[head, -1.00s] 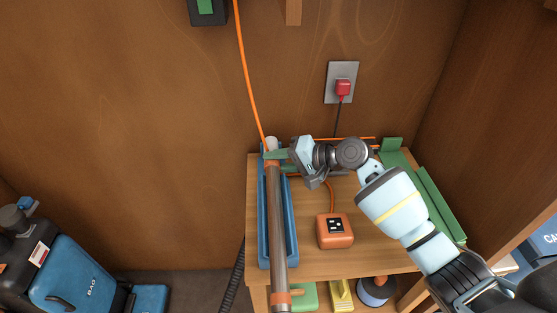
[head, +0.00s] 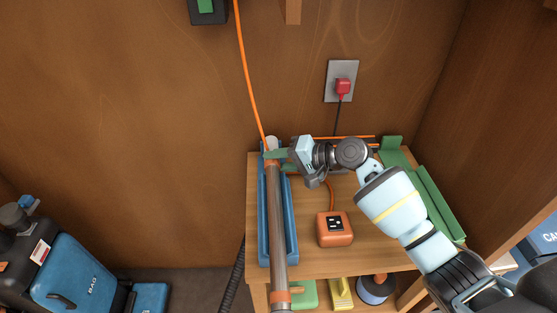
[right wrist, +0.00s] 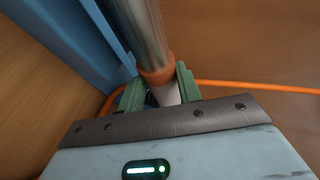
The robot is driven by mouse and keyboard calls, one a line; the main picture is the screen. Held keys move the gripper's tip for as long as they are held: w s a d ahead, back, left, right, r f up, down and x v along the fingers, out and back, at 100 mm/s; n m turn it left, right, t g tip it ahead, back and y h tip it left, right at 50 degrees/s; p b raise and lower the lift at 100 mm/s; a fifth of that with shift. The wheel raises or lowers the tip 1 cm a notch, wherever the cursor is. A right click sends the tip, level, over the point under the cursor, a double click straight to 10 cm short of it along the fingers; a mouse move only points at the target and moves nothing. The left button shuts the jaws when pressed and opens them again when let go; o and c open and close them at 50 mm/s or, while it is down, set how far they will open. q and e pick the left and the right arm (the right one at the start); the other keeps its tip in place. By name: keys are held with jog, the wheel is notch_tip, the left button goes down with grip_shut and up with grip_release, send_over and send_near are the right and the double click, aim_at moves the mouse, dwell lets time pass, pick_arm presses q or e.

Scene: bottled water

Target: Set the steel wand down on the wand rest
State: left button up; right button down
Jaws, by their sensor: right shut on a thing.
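The steel wand (head: 277,225) is a long grey tube with orange collars. It lies lengthwise over a long blue trough (head: 292,235) at the left side of the wooden shelf, and its near end reaches past the shelf's front edge. My right gripper (head: 279,160) is shut on the wand's far end. In the right wrist view its green fingers (right wrist: 160,92) close on both sides of the wand just by an orange collar, with the blue trough (right wrist: 85,45) to the left. I cannot tell whether the wand touches the trough. My left gripper is not in view.
An orange box (head: 334,230) sits on the shelf right of the trough. A green channel-like rack (head: 430,200) lies at the right edge. An orange cable (head: 244,70) runs down the wall to the wand's far end. A red plug (head: 343,87) is in the wall socket.

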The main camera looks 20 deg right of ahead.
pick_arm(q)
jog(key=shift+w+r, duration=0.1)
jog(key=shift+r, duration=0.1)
pick_arm(e)
jog(key=shift+f, duration=0.3)
dwell(0.3)
jog(key=c, duration=0.9)
grip_release()
jog(key=shift+r, duration=0.1)
jog(key=v, duration=0.8)
pick_arm(q)
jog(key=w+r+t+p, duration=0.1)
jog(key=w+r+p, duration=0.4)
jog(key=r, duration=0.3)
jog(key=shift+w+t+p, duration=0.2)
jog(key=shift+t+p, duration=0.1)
jog(key=shift+p, duration=0.25)
pick_arm(e)
notch_tip(320, 180, up, 9)
jog(key=shift+a+f, duration=0.1)
jog(key=shift+a, duration=0.05)
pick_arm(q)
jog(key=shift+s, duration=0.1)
pick_arm(e)
jog(key=shift+f, duration=0.1)
